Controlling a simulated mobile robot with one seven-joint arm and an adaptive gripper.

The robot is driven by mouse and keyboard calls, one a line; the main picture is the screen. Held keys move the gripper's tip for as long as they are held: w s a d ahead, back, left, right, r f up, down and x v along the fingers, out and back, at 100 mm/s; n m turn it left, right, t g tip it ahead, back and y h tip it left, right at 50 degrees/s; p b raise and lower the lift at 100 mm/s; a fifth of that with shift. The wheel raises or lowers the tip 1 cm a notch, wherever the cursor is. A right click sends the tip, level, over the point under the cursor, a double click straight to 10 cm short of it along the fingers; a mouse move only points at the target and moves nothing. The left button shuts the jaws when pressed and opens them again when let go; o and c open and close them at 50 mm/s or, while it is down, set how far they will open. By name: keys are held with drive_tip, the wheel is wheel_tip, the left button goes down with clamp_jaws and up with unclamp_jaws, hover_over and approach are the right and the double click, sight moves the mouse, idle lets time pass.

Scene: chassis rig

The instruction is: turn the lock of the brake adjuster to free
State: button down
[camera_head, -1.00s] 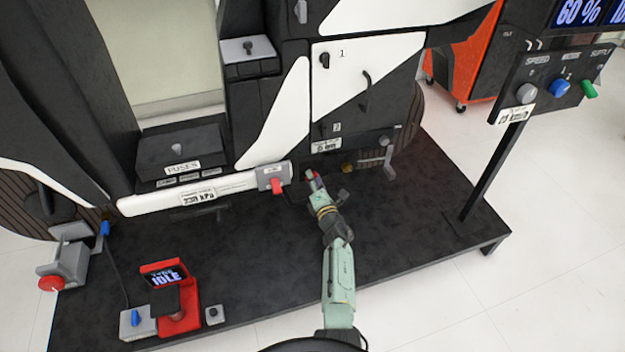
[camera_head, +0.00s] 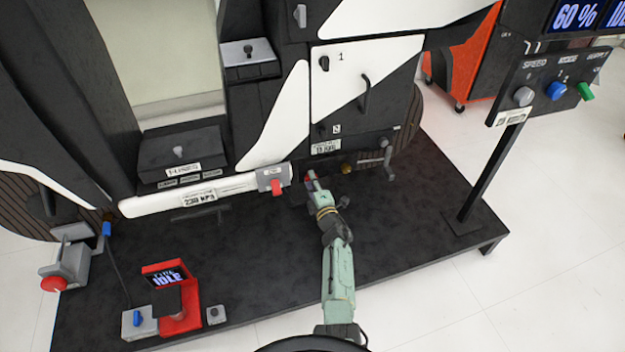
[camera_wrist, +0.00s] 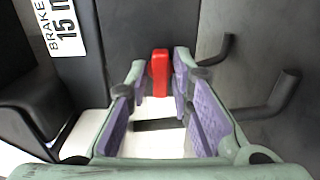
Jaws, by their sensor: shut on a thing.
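The red lock (camera_wrist: 160,72) of the brake adjuster shows in the wrist view as a small upright red tab. My gripper (camera_wrist: 158,85) is shut on it, with one purple-padded finger on each side near the tips. In the head view my gripper (camera_head: 312,182) reaches to the lower panel of the rig, below a small white label (camera_head: 326,147). The wrist view shows part of this label (camera_wrist: 62,28), reading "BRAKE" and "15". The fingers partly hide the lock's base, and I cannot read its setting.
A grey crank (camera_head: 388,165) is to the right. Dark bent bars (camera_wrist: 280,92) stand close to the right finger in the wrist view.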

drive_tip(key=c, duration=1.6)
unclamp_jaws()
drive_tip(key=shift+c, duration=0.2)
drive_tip(key=o, duration=0.8)
drive_tip(key=r, duration=0.8)
drive_tip(key=shift+w+d, duration=0.1)
drive_tip(key=shift+w, duration=0.1)
drive_tip(key=shift+o, duration=1.1)
drive_tip(key=shift+r, duration=0.45)
wheel_tip(320, 180, up, 2)
drive_tip(key=shift+s+d, duration=0.1)
drive_tip(key=shift+s, duration=0.05)
drive_tip(key=shift+c, duration=1.2)
drive_tip(key=c, duration=0.7)
drive_tip(key=shift+f, duration=0.3)
